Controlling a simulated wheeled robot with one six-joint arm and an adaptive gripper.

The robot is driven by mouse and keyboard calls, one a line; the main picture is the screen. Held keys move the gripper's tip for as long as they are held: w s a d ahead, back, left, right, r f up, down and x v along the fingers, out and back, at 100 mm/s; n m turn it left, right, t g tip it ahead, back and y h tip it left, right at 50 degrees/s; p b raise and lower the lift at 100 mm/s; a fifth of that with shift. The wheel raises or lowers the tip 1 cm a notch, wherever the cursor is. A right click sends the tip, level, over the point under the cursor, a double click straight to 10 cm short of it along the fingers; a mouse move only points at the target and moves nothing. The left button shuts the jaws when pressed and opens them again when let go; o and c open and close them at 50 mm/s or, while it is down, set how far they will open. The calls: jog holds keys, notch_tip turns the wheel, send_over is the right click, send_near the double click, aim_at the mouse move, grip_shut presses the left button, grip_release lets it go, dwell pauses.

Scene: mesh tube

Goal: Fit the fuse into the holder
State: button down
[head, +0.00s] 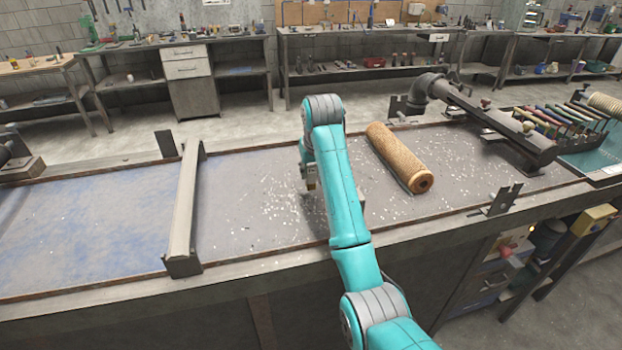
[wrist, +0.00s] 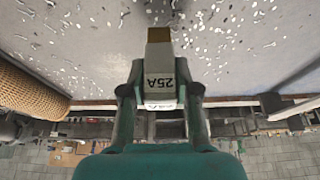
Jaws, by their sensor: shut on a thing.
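The fuse (wrist: 160,82) is a pale block marked 25A with a brass-coloured end (wrist: 159,35). My gripper (wrist: 160,92) is shut on it, one finger on each side, with the brass end pointing away from my gripper. In the head view my gripper (head: 307,181) is above the middle of the bench, mostly hidden by my teal arm. Only a small yellowish bit of the fuse shows there. I cannot make out the fuse holder in either view; my arm hides part of the bench.
A tan mesh tube (head: 398,155) lies on the bench (head: 250,215), right of my arm. A metal crossbar (head: 186,210) stands to the left, and a dark pipe clamp (head: 490,120) to the right. Pale chips litter the surface. The bench's far left is clear.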

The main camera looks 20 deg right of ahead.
aim_at(312, 174)
jog(key=shift+f, duration=1.4)
jog(key=c, duration=0.9)
grip_release()
jog(key=shift+f, duration=0.15)
jog(key=shift+o, duration=0.2)
